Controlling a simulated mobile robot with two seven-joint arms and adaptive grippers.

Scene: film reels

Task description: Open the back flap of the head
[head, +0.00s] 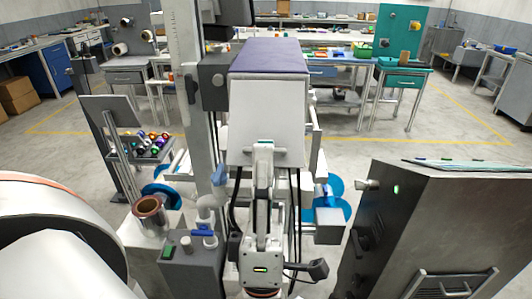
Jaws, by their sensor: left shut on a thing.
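The head is a box with a purple top (268,56) in the upper middle of the head view. A pale, plain flap (267,105) covers its side facing me and slopes down toward me. I cannot tell whether there is a gap behind it. My left gripper (263,150) reaches up from the bottom middle, with its fingertips at the flap's lower edge. It is shut on the flap there, and its fingers hide the part they hold. My right gripper is not in view.
A dark metal cabinet (440,225) stands close on the right. A grey box with valves (195,262) and a copper-coloured roll (150,213) are at the lower left. A tray of colourful spools (150,147) stands further left. Open floor and workbenches lie behind.

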